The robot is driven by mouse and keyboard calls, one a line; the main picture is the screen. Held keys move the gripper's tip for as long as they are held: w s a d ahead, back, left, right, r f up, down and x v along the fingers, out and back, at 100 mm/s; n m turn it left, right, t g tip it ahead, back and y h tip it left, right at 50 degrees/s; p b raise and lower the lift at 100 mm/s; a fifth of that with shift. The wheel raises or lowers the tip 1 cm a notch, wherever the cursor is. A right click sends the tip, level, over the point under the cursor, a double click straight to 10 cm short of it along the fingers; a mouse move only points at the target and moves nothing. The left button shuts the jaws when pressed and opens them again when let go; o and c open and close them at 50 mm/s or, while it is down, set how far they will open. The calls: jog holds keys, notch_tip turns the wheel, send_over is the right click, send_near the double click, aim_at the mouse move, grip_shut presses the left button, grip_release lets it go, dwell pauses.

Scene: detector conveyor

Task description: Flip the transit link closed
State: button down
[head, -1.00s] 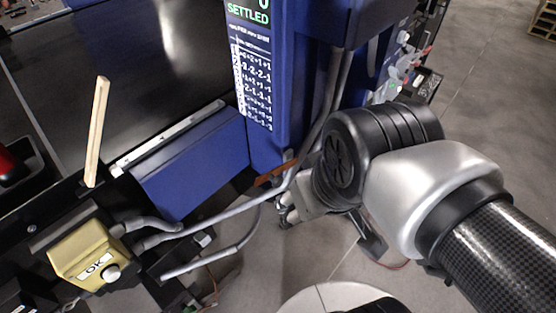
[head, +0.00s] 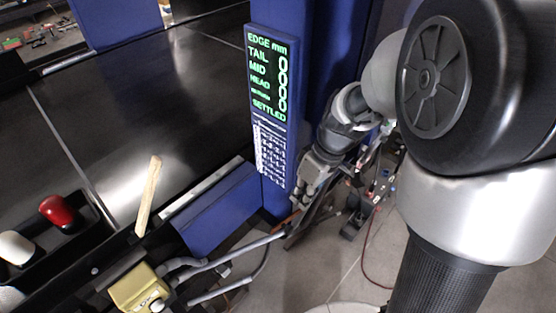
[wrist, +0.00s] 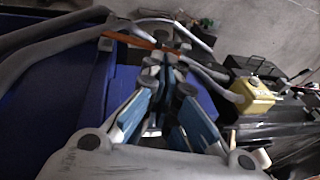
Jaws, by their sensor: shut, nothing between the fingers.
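A thin orange bar, which looks like the transit link (wrist: 127,38), shows just past my fingertips in the wrist view. In the head view only a short orange piece (head: 290,219) shows beside the foot of the blue post. My gripper (head: 298,204) points down next to the post, close to that piece. In the wrist view my gripper (wrist: 166,62) is shut and empty, its blue-sided fingers together near the bar's right end. I cannot tell whether they touch the bar. The bar's pivot and catch are not clear.
Grey hoses (head: 225,262) run low beside the gripper to a yellow OK button box (head: 140,288). The blue post carries a display (head: 268,75) reading SETTLED with zeros. A pale wooden stick (head: 148,195) stands by the black belt. Red and white knobs lie at left.

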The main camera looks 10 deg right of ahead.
aim_at(286, 226)
jog(key=shift+f, duration=0.15)
jog(key=x, duration=0.9)
jog(key=shift+a+f+b, duration=0.1)
jog(key=shift+f+b, duration=0.25)
jog(key=shift+f, duration=0.05)
